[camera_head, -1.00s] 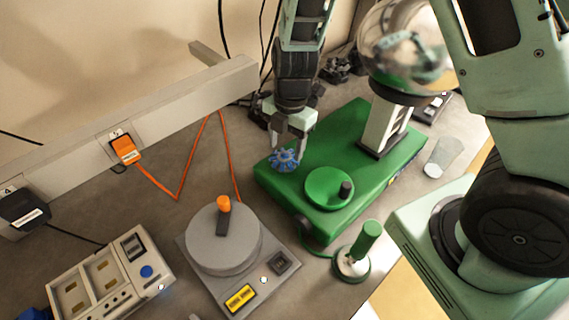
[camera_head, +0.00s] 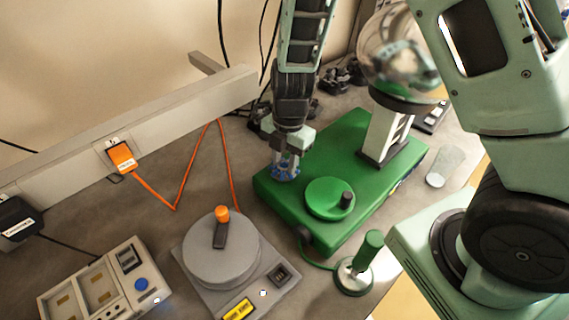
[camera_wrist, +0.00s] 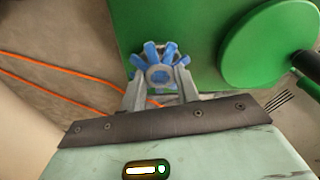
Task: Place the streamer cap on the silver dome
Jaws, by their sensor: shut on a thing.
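The streamer cap (camera_head: 285,173) is a blue, spoked piece held in my gripper (camera_head: 286,160). In the wrist view the cap (camera_wrist: 160,66) sits between the two fingers of my gripper (camera_wrist: 160,85), with its blue arms spread outward. The fingers are shut on it. It is over or beside the left end of the green base; I cannot tell whether it touches. The silver dome (camera_head: 398,48) is a shiny sphere on a pale column at the back right, higher than my gripper. My arm covers part of its right side.
The green base (camera_head: 365,130) carries a green crank disc (camera_head: 330,198). A grey turntable box (camera_head: 222,255) stands in front. A green-handled stand (camera_head: 355,272) is near the front edge. An orange cable (camera_head: 175,207) runs behind on the left. A clear cup (camera_head: 442,165) lies at right.

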